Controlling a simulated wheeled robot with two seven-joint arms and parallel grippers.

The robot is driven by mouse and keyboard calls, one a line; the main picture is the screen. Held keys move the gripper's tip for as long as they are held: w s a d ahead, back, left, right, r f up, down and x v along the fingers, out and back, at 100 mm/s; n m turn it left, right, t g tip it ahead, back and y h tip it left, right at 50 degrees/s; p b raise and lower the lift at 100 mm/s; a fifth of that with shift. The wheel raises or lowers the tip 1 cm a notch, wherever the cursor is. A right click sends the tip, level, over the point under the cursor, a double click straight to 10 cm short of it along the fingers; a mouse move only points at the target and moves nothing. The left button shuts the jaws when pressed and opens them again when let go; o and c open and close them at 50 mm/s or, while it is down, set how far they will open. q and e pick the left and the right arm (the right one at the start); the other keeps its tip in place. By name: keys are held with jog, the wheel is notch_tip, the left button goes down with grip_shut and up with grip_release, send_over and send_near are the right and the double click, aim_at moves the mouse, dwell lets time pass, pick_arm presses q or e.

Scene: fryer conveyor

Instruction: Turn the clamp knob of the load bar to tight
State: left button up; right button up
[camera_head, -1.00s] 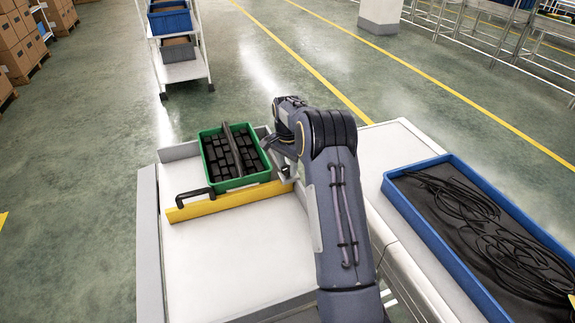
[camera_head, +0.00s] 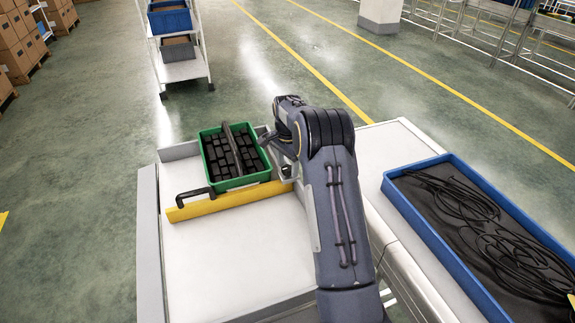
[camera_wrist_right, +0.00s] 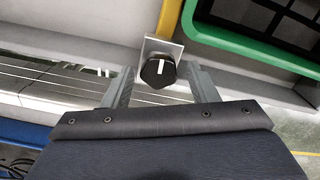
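The yellow load bar (camera_head: 222,203) lies across the white table in front of a green crate (camera_head: 241,183), with a black handle (camera_head: 194,197) at its left end. In the right wrist view the black clamp knob (camera_wrist_right: 158,73) sits on a metal bracket plate (camera_wrist_right: 160,46) beside the yellow bar (camera_wrist_right: 171,16). A white line on the knob runs nearly up and down in that picture. My right gripper (camera_wrist_right: 160,71) is open, with one finger on each side of the knob and visible gaps between. In the head view my right arm hides the knob. My left gripper is not in view.
The green crate holds several dark blocks. A blue tray with black cables (camera_head: 412,201) lies right of my right arm. The white table top (camera_head: 235,255) in front of the bar is clear. A low grey wall (camera_head: 150,230) edges the table on the left.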

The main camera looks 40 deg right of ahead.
aim_at(288, 168)
jog(key=shift+r+b, duration=0.35)
jog(key=shift+r, duration=3.55)
